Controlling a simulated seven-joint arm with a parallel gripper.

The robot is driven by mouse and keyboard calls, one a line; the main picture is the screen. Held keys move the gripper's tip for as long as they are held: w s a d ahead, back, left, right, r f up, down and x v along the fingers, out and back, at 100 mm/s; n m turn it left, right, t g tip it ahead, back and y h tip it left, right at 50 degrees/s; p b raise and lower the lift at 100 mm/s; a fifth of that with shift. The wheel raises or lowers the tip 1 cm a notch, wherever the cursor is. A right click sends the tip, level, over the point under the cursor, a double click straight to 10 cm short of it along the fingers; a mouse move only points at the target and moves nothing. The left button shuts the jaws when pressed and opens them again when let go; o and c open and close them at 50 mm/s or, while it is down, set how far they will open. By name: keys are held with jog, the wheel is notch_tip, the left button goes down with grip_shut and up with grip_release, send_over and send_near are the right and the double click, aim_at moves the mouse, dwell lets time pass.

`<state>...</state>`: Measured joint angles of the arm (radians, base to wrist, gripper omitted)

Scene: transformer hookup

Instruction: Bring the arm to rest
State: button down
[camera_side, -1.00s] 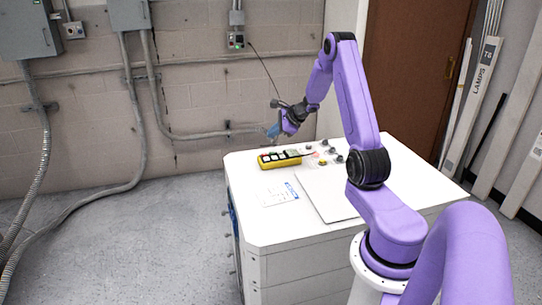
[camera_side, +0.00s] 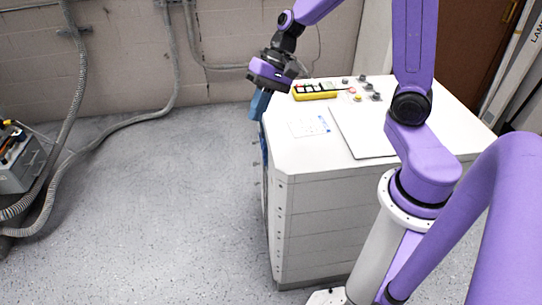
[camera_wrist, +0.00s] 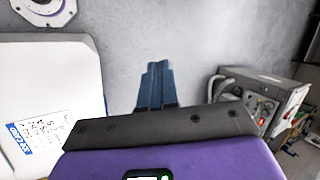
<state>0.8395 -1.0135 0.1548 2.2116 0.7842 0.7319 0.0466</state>
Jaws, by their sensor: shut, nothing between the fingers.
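My gripper (camera_side: 256,114) hangs pointing down beside the left edge of the white cabinet (camera_side: 330,190), in the side view. Its blue fingers are together, with nothing between them. In the wrist view the fingers (camera_wrist: 157,68) show side by side over grey floor. My arm reaches up and across from the right, and its upper bend is cut off by the top of the side view.
On the cabinet top are a yellow box with buttons (camera_side: 315,91), several small knobs (camera_side: 373,88) and a paper sheet (camera_side: 309,127). A grey machine with sockets (camera_wrist: 268,105) stands on the floor. The floor left of the cabinet is largely clear.

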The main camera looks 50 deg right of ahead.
jog(key=s+r+n+g+h, duration=0.1)
jog(key=s+n+h, duration=0.4)
jog(key=s+n, duration=1.2)
jog(key=s, duration=0.5)
jog(key=shift+a+r+n, duration=0.15)
jog(key=shift+a+n, duration=0.15)
jog(key=shift+n, duration=0.1)
